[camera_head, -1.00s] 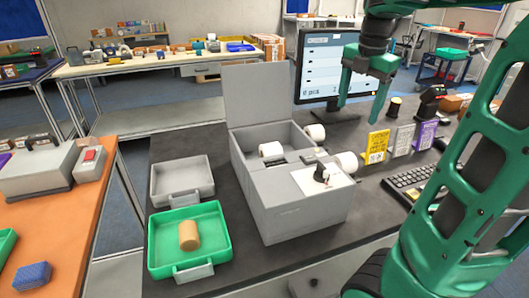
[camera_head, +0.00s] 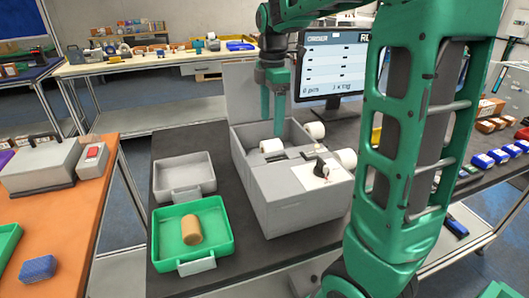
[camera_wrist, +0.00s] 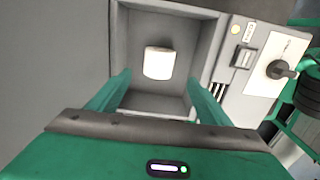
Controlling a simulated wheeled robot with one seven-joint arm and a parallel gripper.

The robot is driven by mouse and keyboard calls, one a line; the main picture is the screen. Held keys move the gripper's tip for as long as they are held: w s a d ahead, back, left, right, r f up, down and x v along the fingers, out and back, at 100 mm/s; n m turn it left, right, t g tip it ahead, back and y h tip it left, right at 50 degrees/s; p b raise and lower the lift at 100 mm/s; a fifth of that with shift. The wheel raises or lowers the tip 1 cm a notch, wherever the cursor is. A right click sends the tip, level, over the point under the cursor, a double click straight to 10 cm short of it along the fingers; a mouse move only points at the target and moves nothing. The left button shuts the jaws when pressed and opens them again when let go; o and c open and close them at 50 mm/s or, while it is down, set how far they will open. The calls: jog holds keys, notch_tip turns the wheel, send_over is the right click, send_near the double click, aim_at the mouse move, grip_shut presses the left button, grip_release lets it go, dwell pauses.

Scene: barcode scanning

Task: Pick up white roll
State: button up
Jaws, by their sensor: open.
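A white roll (camera_head: 272,146) lies inside the open compartment of the grey machine (camera_head: 290,208). It also shows in the wrist view (camera_wrist: 158,63), lying on the compartment floor, roughly between the lines of my fingers but ahead of them. My gripper (camera_head: 273,125) is above the compartment, fingers pointing down, open and empty. Its green fingers (camera_wrist: 160,85) frame the opening in the wrist view, and no contact with the roll shows. Two more white rolls, one farther back (camera_head: 314,130) and one nearer (camera_head: 347,158), sit at the machine's right side.
The machine's raised grey lid stands behind the compartment. A green tray (camera_head: 157,262) holding a brown roll (camera_head: 190,227) and a grey tray (camera_head: 160,178) lie left of the machine. A monitor (camera_head: 331,70) stands behind it. Small coloured boxes line the right side.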

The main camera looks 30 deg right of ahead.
aim_at(271, 141)
jog(key=f, duration=0.9)
jog(key=shift+w+d+f, duration=0.2)
jog(key=shift+w, duration=0.05)
jog(key=c, duration=1.2)
